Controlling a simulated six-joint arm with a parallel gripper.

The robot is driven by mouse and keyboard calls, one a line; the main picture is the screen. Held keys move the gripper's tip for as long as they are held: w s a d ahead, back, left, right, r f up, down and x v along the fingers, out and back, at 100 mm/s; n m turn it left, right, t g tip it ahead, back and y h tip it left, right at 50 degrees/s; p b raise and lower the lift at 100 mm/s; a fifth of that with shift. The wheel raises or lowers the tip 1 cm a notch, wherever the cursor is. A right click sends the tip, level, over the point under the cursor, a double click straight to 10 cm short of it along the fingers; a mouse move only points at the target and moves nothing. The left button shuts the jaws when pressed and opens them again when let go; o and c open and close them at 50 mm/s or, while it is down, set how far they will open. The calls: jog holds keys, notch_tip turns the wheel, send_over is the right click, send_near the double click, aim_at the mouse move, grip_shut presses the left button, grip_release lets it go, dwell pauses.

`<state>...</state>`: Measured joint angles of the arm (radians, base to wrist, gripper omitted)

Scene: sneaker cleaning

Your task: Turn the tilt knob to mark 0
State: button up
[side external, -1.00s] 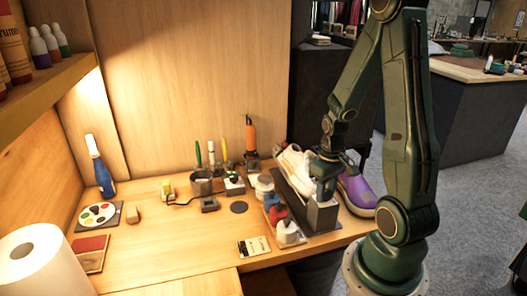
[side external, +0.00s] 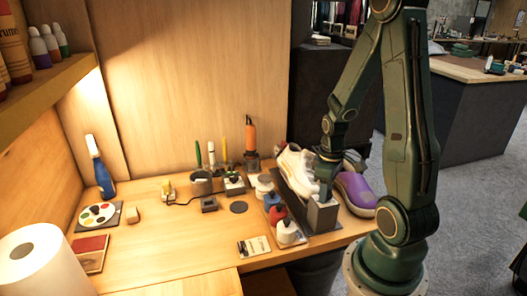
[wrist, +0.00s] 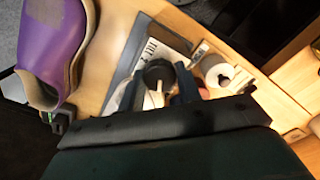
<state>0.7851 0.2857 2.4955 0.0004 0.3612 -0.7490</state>
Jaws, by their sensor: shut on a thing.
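The tilt knob (wrist: 158,72) is dark and round with a pale pointer line, in the wrist view. It sits on a grey block whose top carries a label reading like "TILT" (wrist: 150,47). In the side view the block (side external: 322,214) stands at the front end of the dark shoe stand. My gripper (wrist: 156,90) has one finger on each side of the knob and is shut on it. In the side view my gripper (side external: 325,188) reaches straight down to the block top. The mark the pointer meets is too small to read.
A white sneaker (side external: 292,166) sits on the stand behind my gripper. Small bottles (side external: 287,231) stand just left of the block.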

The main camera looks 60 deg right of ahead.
jog(key=shift+w+n, duration=0.1)
jog(key=shift+n, duration=1.7)
